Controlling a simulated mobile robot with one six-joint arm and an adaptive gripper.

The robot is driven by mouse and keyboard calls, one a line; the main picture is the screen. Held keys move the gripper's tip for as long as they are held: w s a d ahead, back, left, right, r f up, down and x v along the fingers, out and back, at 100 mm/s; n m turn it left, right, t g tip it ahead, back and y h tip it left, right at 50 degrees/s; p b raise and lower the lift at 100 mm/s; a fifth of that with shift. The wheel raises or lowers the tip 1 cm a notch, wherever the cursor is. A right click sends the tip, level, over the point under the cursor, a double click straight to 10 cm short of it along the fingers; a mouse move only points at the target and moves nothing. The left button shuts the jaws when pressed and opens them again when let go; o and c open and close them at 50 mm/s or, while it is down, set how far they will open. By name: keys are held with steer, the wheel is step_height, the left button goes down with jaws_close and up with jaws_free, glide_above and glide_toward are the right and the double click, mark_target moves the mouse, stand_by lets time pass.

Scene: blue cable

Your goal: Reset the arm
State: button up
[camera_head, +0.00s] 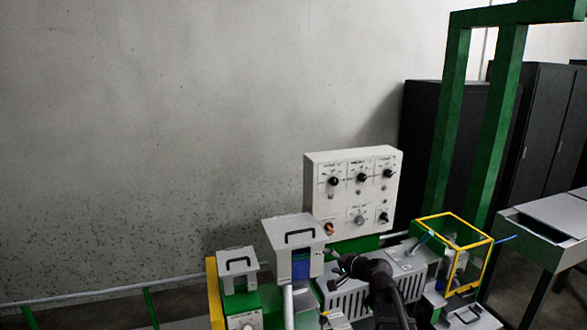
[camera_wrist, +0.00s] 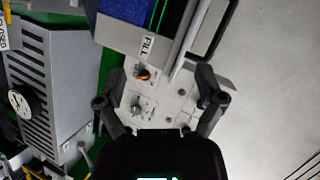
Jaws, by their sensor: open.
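My gripper shows in the wrist view (camera_wrist: 160,92), its two dark fingers spread wide apart with nothing between them. In the head view my dark arm reaches in from the bottom, with the gripper (camera_head: 342,270) beside the grey-lidded box with a blue front (camera_head: 300,264). Its fingertips are too small to make out there. In the wrist view, the white control panel (camera_wrist: 158,108) with knobs lies behind the fingers. A thin blue piece, perhaps cable, sticks out right of the yellow frame (camera_head: 506,239).
A smaller lidded box (camera_head: 238,268) stands left. A grey vented housing (camera_head: 405,268) is close to my arm, also in the wrist view (camera_wrist: 50,85). A yellow-edged clear guard (camera_head: 452,245) and green frame (camera_head: 505,110) stand right. The space before the wall is open above the machines.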

steer(key=s+d+f+n+g+h+b, duration=0.2)
steer(key=s+f+n+g+h+b, duration=0.1)
steer(key=s+f, duration=0.7)
steer(key=s+d+f+n+g+h+b, duration=0.3)
steer(key=s+f+g, duration=0.4)
steer(key=s+f, duration=0.4)
steer(key=s+n+h+b, duration=0.1)
steer(key=s+h+b, duration=0.1)
steer(key=s, duration=0.1)
steer(key=shift+s+g, duration=0.4)
steer(key=c, duration=0.4)
steer(key=shift+c, duration=0.2)
